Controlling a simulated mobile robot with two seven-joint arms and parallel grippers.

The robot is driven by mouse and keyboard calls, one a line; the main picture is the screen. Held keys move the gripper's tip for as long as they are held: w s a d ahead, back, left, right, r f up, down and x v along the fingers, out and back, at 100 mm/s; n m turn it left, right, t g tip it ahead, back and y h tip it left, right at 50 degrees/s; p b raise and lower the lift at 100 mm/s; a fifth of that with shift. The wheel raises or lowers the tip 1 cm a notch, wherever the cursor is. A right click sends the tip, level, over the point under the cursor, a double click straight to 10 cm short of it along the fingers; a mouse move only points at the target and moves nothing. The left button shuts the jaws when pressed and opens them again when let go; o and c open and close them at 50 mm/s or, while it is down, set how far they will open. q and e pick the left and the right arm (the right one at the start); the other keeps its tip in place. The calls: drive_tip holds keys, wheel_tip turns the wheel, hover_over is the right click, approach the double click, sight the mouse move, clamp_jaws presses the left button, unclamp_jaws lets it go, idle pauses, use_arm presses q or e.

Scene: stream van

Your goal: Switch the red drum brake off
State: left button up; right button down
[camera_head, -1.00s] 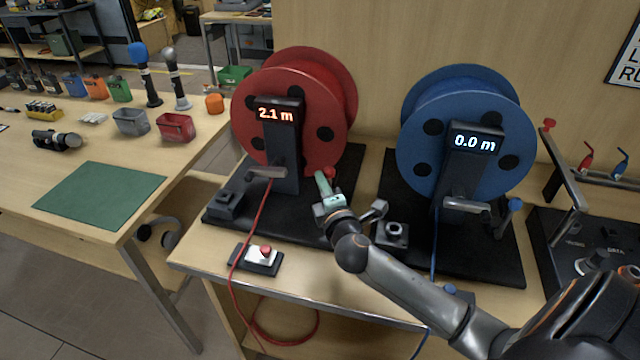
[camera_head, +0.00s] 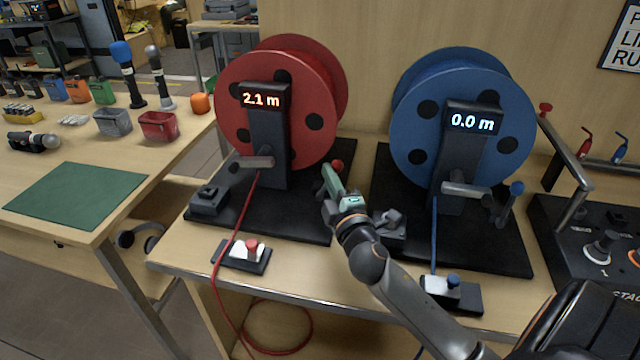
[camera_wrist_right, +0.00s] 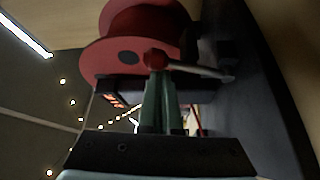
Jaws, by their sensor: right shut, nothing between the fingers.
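The red drum (camera_head: 278,110) stands on a black base plate, with a "2.1 m" display (camera_head: 263,97) on its post. A red ball knob (camera_head: 337,166) sits at the drum's lower right. In the right wrist view, the knob (camera_wrist_right: 155,59) is at the fingertips, with a grey rod running right behind it. A small black box (camera_head: 208,198) with a control on top is at the plate's front left. I cannot tell which part is the brake. My right gripper (camera_head: 328,174) is shut and empty, its green fingertips close beside the knob; contact is unclear. My left gripper is not in view.
A blue drum (camera_head: 462,125) showing "0.0 m" stands to the right, with a black box (camera_head: 390,225) on its plate near my right wrist. A red-button box (camera_head: 243,254) and a red cable lie in front. A workbench with a green mat (camera_head: 75,195) is left.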

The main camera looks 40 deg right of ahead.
drive_tip(key=shift+s+d+f, duration=0.2)
drive_tip(key=shift+s+d, duration=0.05)
drive_tip(key=shift+s+d+f+b, duration=0.2)
drive_tip(key=shift+s+d+b, duration=0.2)
drive_tip(key=shift+b, duration=0.2)
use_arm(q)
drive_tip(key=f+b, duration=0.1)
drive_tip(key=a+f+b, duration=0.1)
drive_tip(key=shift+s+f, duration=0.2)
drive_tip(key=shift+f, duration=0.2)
use_arm(e)
drive_tip(key=shift+s+d+f+m+t, duration=0.25)
drive_tip(key=shift+s+f+m+t, duration=0.1)
drive_tip(key=shift+m, duration=0.35)
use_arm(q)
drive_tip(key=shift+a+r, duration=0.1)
use_arm(e)
drive_tip(key=shift+r, duration=0.1)
drive_tip(key=shift+r, duration=0.1)
